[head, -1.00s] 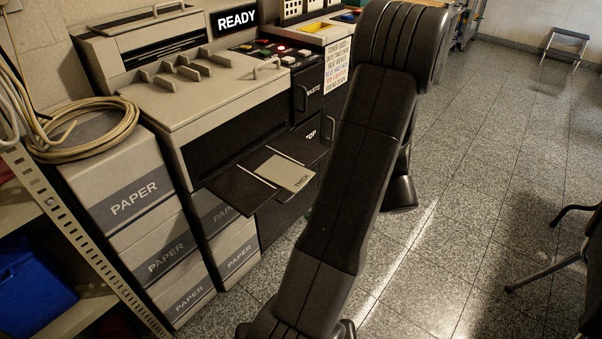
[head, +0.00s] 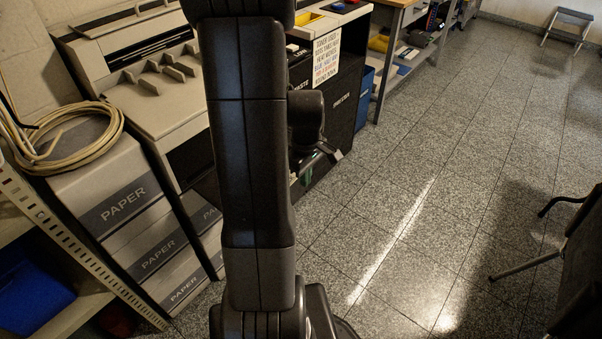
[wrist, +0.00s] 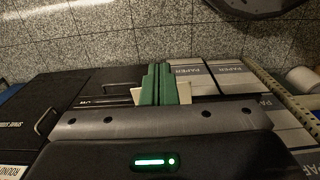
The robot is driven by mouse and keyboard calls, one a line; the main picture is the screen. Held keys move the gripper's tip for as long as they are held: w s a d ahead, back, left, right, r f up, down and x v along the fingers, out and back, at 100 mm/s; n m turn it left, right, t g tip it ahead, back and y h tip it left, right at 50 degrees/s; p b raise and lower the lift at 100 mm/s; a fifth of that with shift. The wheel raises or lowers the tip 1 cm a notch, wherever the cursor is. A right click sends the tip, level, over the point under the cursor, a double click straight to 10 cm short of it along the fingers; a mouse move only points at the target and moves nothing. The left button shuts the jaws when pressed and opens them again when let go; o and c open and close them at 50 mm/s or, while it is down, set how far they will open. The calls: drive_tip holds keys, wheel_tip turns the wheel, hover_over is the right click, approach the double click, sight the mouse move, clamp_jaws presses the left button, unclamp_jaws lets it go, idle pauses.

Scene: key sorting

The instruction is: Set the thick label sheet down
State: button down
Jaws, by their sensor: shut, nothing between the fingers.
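My gripper (wrist: 158,84) shows in the wrist view with its green fingers shut together and nothing between them. A pale sheet (wrist: 184,91), likely the thick label sheet, shows on both sides of the fingers over a dark surface. The fingers hide its middle, and I cannot tell whether they touch it. In the head view my arm stands in front of the machine's tray and hides the sheet. Part of my wrist (head: 306,118) shows just right of the arm.
The grey machine (head: 150,70) stands at the left, with stacked paper boxes (head: 125,203) and a cable coil (head: 60,140) beside it. A blue bin (head: 38,295) sits on the lower-left shelf. A chair (head: 565,240) stands at the right. The floor (head: 420,180) between is open.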

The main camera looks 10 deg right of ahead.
drive_tip(key=w+a+f+b, duration=0.2)
drive_tip(key=w+f, duration=0.1)
drive_tip(key=f, duration=0.3)
drive_tip(key=shift+a+f, duration=0.25)
drive_tip(key=shift+f, duration=0.15)
drive_tip(key=shift+w+a+p, duration=0.3)
drive_tip(key=shift+w+a, duration=0.5)
drive_tip(key=shift+w, duration=0.3)
drive_tip(key=shift+s, duration=0.1)
